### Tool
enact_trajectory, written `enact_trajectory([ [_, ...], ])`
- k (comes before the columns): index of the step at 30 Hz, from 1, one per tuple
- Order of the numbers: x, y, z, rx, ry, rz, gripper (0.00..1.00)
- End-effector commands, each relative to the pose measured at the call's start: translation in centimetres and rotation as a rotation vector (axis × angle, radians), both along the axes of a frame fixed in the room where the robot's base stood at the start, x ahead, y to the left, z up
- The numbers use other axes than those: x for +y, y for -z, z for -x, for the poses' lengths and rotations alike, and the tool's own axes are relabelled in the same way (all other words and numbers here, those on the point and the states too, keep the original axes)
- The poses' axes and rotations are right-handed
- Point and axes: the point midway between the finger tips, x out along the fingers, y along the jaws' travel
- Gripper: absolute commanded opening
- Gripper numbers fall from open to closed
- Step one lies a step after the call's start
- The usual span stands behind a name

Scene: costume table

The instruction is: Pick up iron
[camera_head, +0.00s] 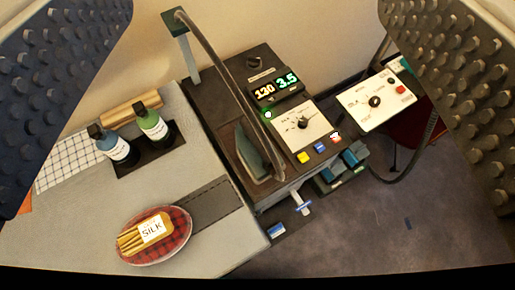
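The iron (252,152) appears to be the dark, wedge-shaped thing with a grey-green face on the near left part of the dark station (215,98). A thick grey hose (222,62) arches down to it from a post at the back left and hides part of it. My gripper (257,105) is open wide, with one studded finger at each side of the picture. Nothing is between the fingers close up. The iron lies beyond them, near the middle of the view, and the fingers do not touch it.
Two bottles (152,124) stand in a black holder on the pale table (90,232) at left. A plaid dish (180,232) holds a "SILK" bundle in front. The station has lit displays (276,88) and a dial panel. A white control box (374,102) stands at right; open floor lies front right.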

Motion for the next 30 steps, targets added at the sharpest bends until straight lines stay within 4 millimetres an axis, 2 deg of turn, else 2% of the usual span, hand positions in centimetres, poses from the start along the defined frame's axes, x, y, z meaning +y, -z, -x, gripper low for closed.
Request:
enact_trajectory([
  [2, 0.0, 0.0, 0.0, 0.000, 0.000, 0.000, 0.74],
  [4, 0.0, 0.1, -0.1, 0.002, 0.000, 0.001, 0.54],
  [8, 0.0, 1.7, -1.5, 0.041, -0.005, 0.023, 0.53],
  [11, 0.0, 4.9, -4.1, 0.115, -0.017, 0.066, 0.53],
  [15, 0.0, 11.1, -8.2, 0.253, -0.053, 0.147, 0.53],
  [20, 0.0, 18.6, -11.9, 0.411, -0.110, 0.233, 0.53],
  [21, 0.0, 20.7, -12.7, 0.450, -0.128, 0.253, 0.53],
  [25, -0.1, 27.1, -14.8, 0.575, -0.190, 0.312, 0.53],
  [30, 0.0, 35.1, -16.4, 0.725, -0.286, 0.375, 0.53],
])
